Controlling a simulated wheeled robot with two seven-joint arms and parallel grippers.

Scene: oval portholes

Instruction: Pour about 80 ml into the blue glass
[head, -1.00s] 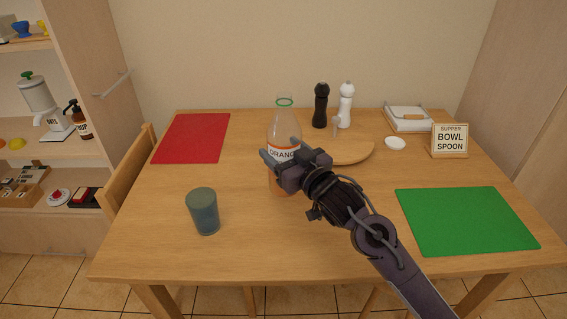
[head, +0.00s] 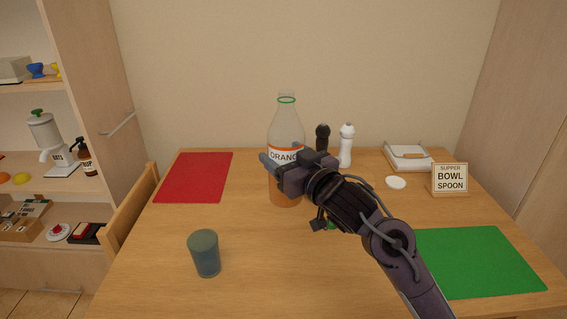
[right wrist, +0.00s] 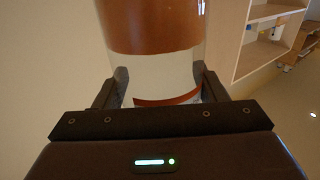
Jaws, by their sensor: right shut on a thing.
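The clear bottle with the "ORANGE" label (head: 286,128) is upright, with orange liquid in its lower part and an open-looking neck with a green ring. My right gripper (head: 284,170) is shut around its label area and holds it above the table. In the right wrist view the two fingers (right wrist: 160,88) press on both sides of the bottle (right wrist: 152,35). The blue glass (head: 205,255) stands upright on the table, to the left of and nearer than the bottle. Its contents cannot be made out. My left gripper is not in view.
A red mat (head: 195,178) lies at the back left, a green mat (head: 478,262) at the right. Dark and white shakers (head: 346,146), a small white dish (head: 396,183) and a sign (head: 450,180) stand behind. A small green thing (head: 331,225) shows under my arm. Table around the glass is clear.

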